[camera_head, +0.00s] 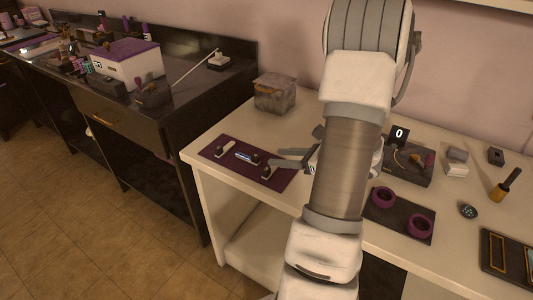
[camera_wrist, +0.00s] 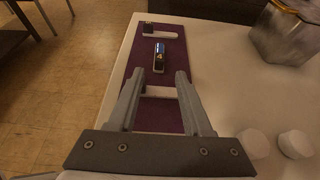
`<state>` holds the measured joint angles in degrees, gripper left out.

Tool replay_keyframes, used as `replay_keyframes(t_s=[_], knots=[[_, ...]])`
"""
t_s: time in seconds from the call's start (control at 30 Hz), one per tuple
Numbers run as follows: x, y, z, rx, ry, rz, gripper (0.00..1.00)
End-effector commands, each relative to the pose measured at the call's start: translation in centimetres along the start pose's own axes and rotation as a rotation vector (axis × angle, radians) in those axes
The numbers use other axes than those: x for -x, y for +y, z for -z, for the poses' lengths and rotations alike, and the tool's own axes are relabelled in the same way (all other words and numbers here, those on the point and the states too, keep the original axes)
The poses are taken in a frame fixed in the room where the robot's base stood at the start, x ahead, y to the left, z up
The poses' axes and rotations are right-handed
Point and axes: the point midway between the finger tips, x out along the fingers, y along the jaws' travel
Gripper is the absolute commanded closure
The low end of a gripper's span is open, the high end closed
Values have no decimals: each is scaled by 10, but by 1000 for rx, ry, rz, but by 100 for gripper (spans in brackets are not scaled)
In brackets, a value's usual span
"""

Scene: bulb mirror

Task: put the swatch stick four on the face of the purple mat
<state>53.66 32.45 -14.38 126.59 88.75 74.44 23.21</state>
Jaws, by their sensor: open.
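The purple mat (camera_head: 222,162) lies near the left front corner of the white table; it also fills the middle of the wrist view (camera_wrist: 180,60). Swatch stick four (camera_wrist: 159,55), dark with a blue part and a "4" label, appears to lie on the mat between two white pieces. In the head view it is a small bluish strip (camera_head: 247,157). My gripper (camera_wrist: 160,74) is open and empty, its fingers pointing at the stick. The stick shows just beyond the fingertips, apart from them. The gripper also shows over the mat's right side in the head view (camera_head: 274,157).
One white piece with a dark end (camera_wrist: 158,35) lies at the mat's far end; another white piece (camera_wrist: 158,92) shows between my fingers. A grey box (camera_head: 274,93) stands behind the mat. A dark tray with purple rings (camera_head: 400,225) lies to the right, beyond my arm.

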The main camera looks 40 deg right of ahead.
Motion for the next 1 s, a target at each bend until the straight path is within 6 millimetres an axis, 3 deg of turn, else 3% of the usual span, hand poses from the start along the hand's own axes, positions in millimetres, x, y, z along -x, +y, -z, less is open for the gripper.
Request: replay_keyframes(t_s=[0.1, 0.3, 0.87, 1.0], knots=[[21, 0, -1, -1, 1, 2, 50], [35, 0, 0, 0, 0, -1, 50], [36, 0, 0, 0, 0, -1, 50], [32, 8, -8, 29, 12, -35, 50]])
